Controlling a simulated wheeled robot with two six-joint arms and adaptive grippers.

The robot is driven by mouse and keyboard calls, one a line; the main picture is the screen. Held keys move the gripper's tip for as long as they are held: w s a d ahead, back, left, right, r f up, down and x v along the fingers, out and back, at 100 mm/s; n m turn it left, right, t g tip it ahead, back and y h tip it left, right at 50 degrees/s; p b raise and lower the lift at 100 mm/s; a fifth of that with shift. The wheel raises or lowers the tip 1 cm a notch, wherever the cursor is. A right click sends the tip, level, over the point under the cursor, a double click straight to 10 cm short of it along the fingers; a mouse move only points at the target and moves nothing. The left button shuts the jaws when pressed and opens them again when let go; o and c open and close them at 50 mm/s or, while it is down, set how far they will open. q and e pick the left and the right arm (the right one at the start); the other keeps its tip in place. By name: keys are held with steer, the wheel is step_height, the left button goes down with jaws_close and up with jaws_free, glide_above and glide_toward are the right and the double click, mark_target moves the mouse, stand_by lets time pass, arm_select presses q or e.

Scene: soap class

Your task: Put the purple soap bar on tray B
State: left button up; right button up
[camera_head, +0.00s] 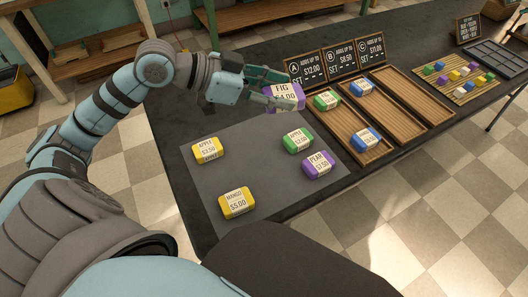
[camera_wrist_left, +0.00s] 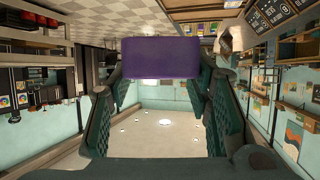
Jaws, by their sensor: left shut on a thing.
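My left gripper (camera_head: 272,88) is shut on a purple soap bar labelled FIG $4.00 (camera_head: 286,97). It holds the bar above the far edge of the grey mat, left of the trays. In the left wrist view the purple bar (camera_wrist_left: 160,57) sits between the fingertips. A second purple bar, labelled PEAR (camera_head: 318,164), lies on the mat. My right gripper is not in view.
Tray A (camera_head: 344,121) holds a green bar (camera_head: 327,99) and a blue bar (camera_head: 365,139). Tray C (camera_head: 420,101) looks empty. The grey mat (camera_head: 255,165) carries two yellow bars and a green bar. A slatted board with small coloured cubes stands farther right.

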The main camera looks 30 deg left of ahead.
arm_select(q)
step_height(320, 180, down, 2)
steer(key=w+a+n+t+y+b, duration=0.1)
steer(key=w+a+n, duration=0.1)
steer(key=w+a, duration=0.1)
steer(key=n+t+y+b, duration=0.1)
steer(key=n+y+b, duration=0.1)
steer(key=b, duration=0.3)
glide_above(262, 150)
step_height(262, 150, down, 16)
steer(key=shift+w+f, duration=0.1)
steer(key=shift+f, duration=0.1)
steer(key=shift+a+f+b, duration=0.1)
steer(key=shift+f+b, duration=0.25)
steer(key=shift+f, duration=0.05)
step_height(262, 150, down, 4)
steer(key=shift+f+b, duration=0.1)
steer(key=shift+b, duration=0.8)
steer(key=shift+m, duration=0.3)
steer(key=o, duration=1.2)
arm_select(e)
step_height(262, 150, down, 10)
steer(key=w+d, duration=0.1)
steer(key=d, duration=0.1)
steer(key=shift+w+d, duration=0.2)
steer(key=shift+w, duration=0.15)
